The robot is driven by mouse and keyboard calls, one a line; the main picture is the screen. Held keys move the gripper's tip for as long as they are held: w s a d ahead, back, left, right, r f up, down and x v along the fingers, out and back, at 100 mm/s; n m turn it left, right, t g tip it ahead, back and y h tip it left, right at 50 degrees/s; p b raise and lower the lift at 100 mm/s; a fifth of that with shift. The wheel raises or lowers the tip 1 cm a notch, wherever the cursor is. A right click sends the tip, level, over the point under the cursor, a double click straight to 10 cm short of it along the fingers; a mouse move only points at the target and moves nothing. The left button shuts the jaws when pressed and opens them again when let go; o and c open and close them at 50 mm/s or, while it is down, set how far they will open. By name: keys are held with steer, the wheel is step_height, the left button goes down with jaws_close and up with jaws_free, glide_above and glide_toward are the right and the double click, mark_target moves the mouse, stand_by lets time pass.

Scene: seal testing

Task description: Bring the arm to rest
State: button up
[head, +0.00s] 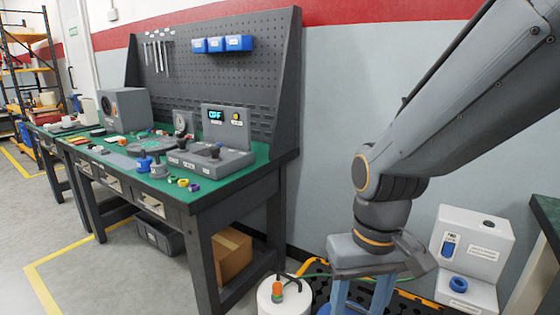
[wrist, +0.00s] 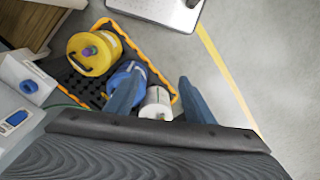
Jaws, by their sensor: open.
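My arm (head: 450,110) reaches in from the upper right of the head view and bends down at its elbow. My gripper (head: 361,298) points down at the bottom of that view, with its blue fingers apart. In the wrist view my gripper (wrist: 158,92) shows two separate blue fingers. It is open, and I see nothing held. A white canister (wrist: 157,110) shows between the fingers there, but how far below them it is I cannot tell.
A black tray with an orange rim (wrist: 166,79) holds yellow (wrist: 95,52), blue and white canisters below my gripper. A white device (head: 470,262) stands to the right. A green-topped workbench (head: 235,184) with test equipment stands left. Open floor (head: 20,230) lies further left.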

steer(key=d+r+m+p, duration=0.1)
steer(key=d+r+p, duration=0.4)
steer(key=p, duration=0.5)
steer(key=shift+s+d+r+m, duration=0.3)
steer(key=shift+d+r+m, duration=0.1)
steer(key=shift+d, duration=0.2)
